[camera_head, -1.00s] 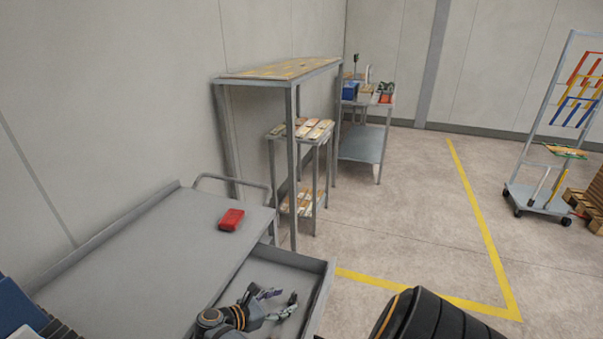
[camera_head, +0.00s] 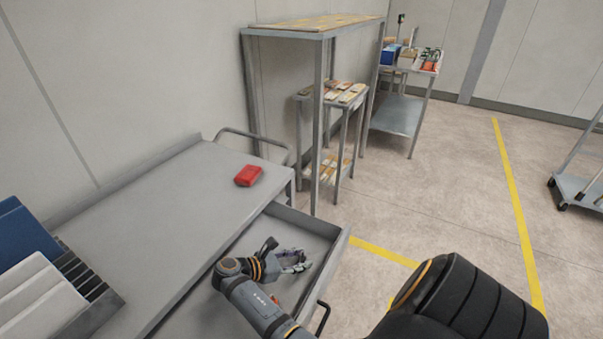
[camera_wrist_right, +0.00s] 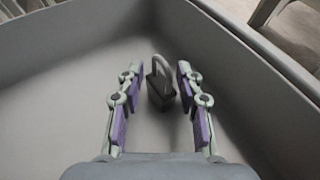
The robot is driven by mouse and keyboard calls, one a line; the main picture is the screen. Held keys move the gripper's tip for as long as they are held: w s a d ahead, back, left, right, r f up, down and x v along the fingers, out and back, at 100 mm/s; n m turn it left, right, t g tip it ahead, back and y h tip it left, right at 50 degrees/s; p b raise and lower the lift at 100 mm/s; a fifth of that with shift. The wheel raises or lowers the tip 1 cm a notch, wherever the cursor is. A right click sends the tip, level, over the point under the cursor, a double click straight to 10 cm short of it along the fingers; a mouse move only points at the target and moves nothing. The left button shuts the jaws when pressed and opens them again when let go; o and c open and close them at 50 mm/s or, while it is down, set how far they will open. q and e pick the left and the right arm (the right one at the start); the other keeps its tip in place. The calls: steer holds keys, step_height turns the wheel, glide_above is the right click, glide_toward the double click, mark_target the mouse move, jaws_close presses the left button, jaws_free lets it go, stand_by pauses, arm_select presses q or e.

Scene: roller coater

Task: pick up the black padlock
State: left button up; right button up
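The black padlock (camera_wrist_right: 160,92) with a grey shackle lies in the open drawer, seen in the right wrist view. My right gripper (camera_wrist_right: 159,88) is open, with its purple-padded fingers on either side of the padlock. A gap shows between the padlock and each finger. In the head view my right gripper (camera_head: 295,262) reaches into the drawer (camera_head: 290,222), and the padlock cannot be made out there. My left gripper is not in view.
Folders (camera_head: 35,290) stand in a rack at the left. The drawer walls (camera_wrist_right: 255,60) rise close around the gripper. Shelves (camera_head: 315,30) stand beyond.

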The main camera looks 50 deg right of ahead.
mark_target(302, 252)
steer(key=shift+d, duration=0.15)
steer(key=shift+c, duration=1.2)
steer(key=shift+s, duration=0.1)
steer(key=shift+c, duration=1.2)
jaws_close()
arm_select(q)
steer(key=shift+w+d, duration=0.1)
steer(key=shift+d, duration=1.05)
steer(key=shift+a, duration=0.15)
arm_select(e)
steer(key=shift+r, duration=0.2)
step_height(302, 252, up, 3)
steer(key=shift+f, duration=0.15)
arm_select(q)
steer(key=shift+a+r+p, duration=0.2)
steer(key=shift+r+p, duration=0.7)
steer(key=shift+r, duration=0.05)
arm_select(e)
steer(key=s+d+r, duration=0.5)
steer(key=s+r, duration=0.4)
steer(key=s, duration=0.3)
steer(key=shift+s+r, duration=0.4)
